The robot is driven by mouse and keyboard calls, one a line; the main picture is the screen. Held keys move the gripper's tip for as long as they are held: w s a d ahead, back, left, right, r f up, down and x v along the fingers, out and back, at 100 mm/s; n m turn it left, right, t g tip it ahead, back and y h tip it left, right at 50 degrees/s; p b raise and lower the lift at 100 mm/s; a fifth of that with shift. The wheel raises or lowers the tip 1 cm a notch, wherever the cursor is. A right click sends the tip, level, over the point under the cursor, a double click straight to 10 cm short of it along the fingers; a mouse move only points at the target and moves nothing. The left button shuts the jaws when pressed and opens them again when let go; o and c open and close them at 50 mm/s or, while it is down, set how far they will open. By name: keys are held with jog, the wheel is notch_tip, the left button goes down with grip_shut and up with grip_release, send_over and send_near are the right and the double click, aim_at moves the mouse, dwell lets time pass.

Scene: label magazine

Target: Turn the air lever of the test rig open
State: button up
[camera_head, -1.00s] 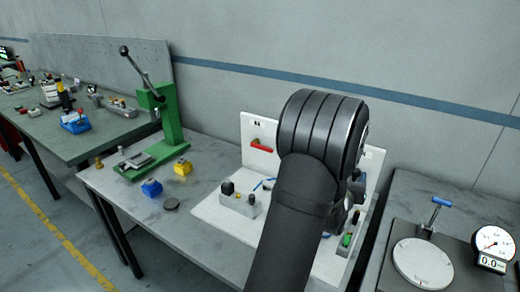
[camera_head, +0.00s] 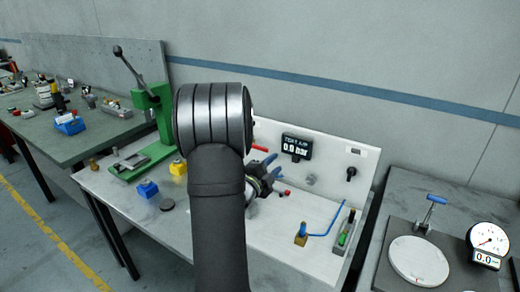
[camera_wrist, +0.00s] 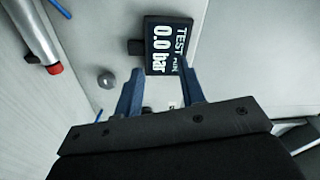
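The red air lever (camera_head: 260,149) is on the white back panel of the test rig (camera_head: 338,165). In the head view only its right end shows beside my arm, which hides the rest. The wrist view does not show it. The dark display (camera_head: 297,147) on the panel reads 0.0 bar; it also shows in the wrist view (camera_wrist: 163,45). My gripper (camera_head: 273,166) is in front of the panel, left of and below the display. In the wrist view its two blue fingers (camera_wrist: 160,92) are spread, with nothing held between them.
A grey knob (camera_head: 311,180) and a black knob (camera_head: 351,174) are on the panel. A red-tipped fitting (camera_wrist: 52,67) is close by. A blue hose (camera_head: 328,228) runs over the base. A green press (camera_head: 165,115) stands left; a dial gauge (camera_head: 490,240) stands right.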

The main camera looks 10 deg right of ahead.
aim_at(259, 149)
jog(key=a+m, duration=0.1)
jog(key=a, duration=0.3)
jog(key=w+a+f+m+y, duration=0.1)
jog(key=a, duration=0.3)
jog(key=w+a+f, duration=0.1)
jog(key=a, duration=0.4)
jog(key=shift+w+m+t+y, duration=0.1)
jog(key=shift+m+t+y, duration=0.2)
jog(key=shift+m+t, duration=0.1)
jog(key=shift+w, duration=0.1)
jog(key=x, duration=1.7)
jog(key=shift+d, duration=0.1)
jog(key=shift+c, duration=0.3)
grip_shut()
